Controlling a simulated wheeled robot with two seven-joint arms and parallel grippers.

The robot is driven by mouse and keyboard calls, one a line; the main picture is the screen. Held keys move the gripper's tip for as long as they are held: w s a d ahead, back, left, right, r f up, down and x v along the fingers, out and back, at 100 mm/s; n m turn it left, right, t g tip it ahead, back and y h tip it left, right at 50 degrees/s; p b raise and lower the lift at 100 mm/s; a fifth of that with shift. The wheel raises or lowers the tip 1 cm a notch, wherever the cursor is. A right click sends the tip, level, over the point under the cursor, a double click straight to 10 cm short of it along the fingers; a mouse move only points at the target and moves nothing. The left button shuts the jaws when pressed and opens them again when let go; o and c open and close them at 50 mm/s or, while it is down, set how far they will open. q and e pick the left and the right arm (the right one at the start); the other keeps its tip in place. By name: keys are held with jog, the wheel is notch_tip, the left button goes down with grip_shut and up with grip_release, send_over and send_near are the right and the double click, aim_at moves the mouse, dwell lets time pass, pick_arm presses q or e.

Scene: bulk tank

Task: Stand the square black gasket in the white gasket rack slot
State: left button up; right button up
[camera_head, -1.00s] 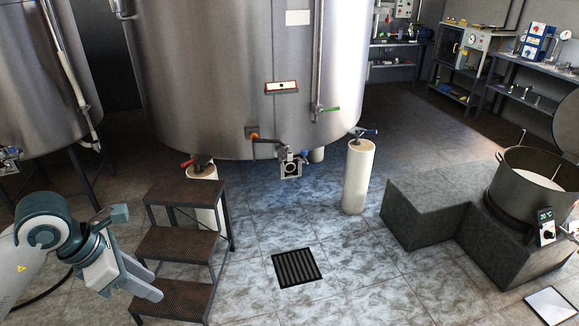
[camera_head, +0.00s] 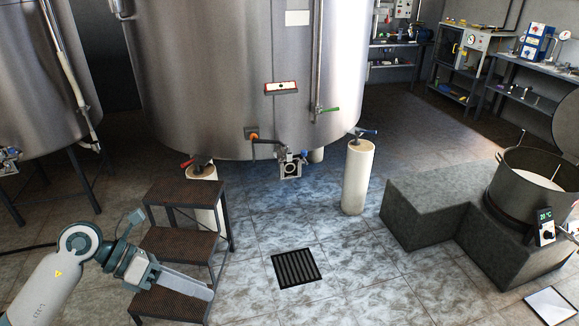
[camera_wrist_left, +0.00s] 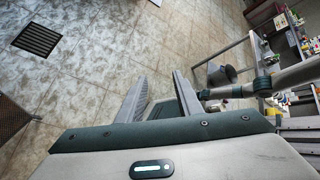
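My left gripper (camera_head: 205,291) is low at the left in the head view, in front of the lower step, and points to the right. In the left wrist view its two fingers (camera_wrist_left: 160,98) stand apart with nothing between them. What looks like my right arm reaches in from the right of the left wrist view. Its dark end is too small to tell its finger state. I cannot make out the square black gasket or the white gasket rack in either view.
Metal steps (camera_head: 190,245) stand beside my left gripper. A dark floor drain (camera_head: 297,267) lies in the tiles. A large steel tank (camera_head: 235,80) stands behind on white legs. A stone block (camera_head: 430,205) and a pot (camera_head: 525,185) are at right. Benches (camera_head: 530,95) line the back right.

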pick_arm(q)
jog(key=w+a+f+n+t+h, duration=0.1)
jog(key=w+f+n+t+h, duration=0.1)
jog(key=w+f+n+t, duration=0.55)
jog(key=w+f+n+t+h, duration=0.1)
jog(key=w+f+n+t, duration=0.25)
jog(key=f+n, duration=0.8)
jog(key=s+a+f+n+y, duration=0.2)
jog(key=s+f+n+y, duration=0.15)
jog(key=f, duration=0.45)
jog(key=s+a+f+n+t+y, duration=0.1)
jog(key=s+a+f+n+y, duration=0.15)
jog(key=f+n, duration=0.35)
jog(key=s+a+f+n+y, duration=0.2)
jog(key=a+f+n+y, duration=0.15)
jog(key=f, duration=0.55)
jog(key=s+f+n+g+y, duration=0.3)
jog(key=s+f+n+g, duration=0.3)
jog(key=s+f, duration=1.35)
jog(key=s+d+f+n+g, duration=0.1)
jog(key=s+f+g, duration=0.1)
jog(key=s, duration=1.1)
jog(key=s+d+f+n+g, duration=0.2)
jog(key=s+f+g, duration=0.1)
jog(key=s, duration=1)
jog(key=shift+f+n+g+y, duration=0.3)
jog(key=shift+f+g+y, duration=0.05)
jog(key=shift+g, duration=0.05)
